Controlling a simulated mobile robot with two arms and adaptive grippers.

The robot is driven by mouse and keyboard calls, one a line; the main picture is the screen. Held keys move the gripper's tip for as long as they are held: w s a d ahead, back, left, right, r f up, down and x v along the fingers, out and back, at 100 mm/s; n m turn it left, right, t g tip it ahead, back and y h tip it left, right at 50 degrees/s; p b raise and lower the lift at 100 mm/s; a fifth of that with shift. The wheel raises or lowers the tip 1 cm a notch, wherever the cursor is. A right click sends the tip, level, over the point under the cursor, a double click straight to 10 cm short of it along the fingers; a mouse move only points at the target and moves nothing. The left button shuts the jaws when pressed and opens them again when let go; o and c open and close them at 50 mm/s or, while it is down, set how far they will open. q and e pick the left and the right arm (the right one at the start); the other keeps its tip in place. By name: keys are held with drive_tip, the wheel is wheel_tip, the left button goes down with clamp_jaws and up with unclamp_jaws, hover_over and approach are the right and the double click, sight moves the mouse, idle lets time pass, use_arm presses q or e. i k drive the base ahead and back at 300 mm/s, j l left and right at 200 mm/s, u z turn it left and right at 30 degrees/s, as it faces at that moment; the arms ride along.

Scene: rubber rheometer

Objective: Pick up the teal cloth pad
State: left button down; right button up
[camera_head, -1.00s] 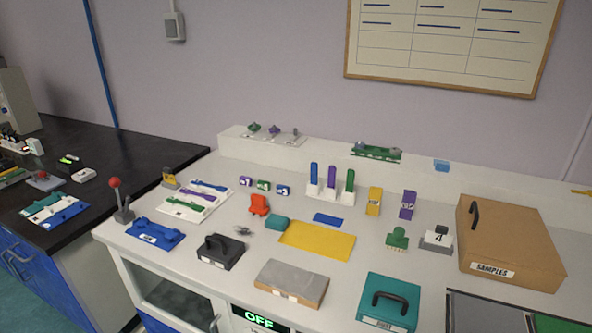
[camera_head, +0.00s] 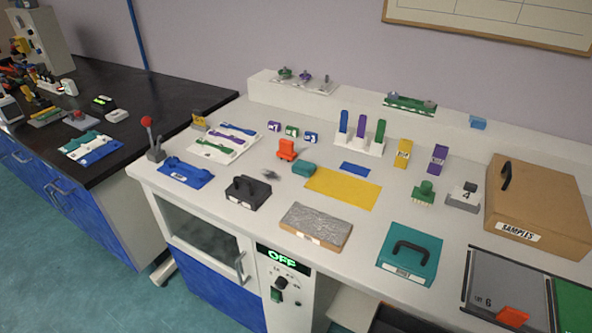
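A small teal pad (camera_head: 304,169), which looks like the cloth pad, lies on the white bench top at the upper left corner of a flat yellow sheet (camera_head: 343,190). An orange-red item (camera_head: 287,149) stands just behind it to the left. A larger teal block with a black handle (camera_head: 409,254) sits nearer the front edge. Neither of my grippers is in view.
A black handled block (camera_head: 247,193), a grey-topped slab (camera_head: 316,227) and a blue flat piece (camera_head: 355,169) surround the pad. A rack with upright bars (camera_head: 360,144) stands behind. A SAMPLES box (camera_head: 539,205) is at right. A lever (camera_head: 149,137) rises at left.

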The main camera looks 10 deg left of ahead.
sight(306, 169)
drive_tip(key=i+j, duration=0.1)
drive_tip(key=j, duration=0.25)
drive_tip(key=i+j, duration=0.15)
drive_tip(key=j, duration=0.2)
drive_tip(key=i+j, duration=0.1)
drive_tip(key=j, duration=0.2)
drive_tip(key=i+j, duration=0.1)
drive_tip(key=j, duration=0.25)
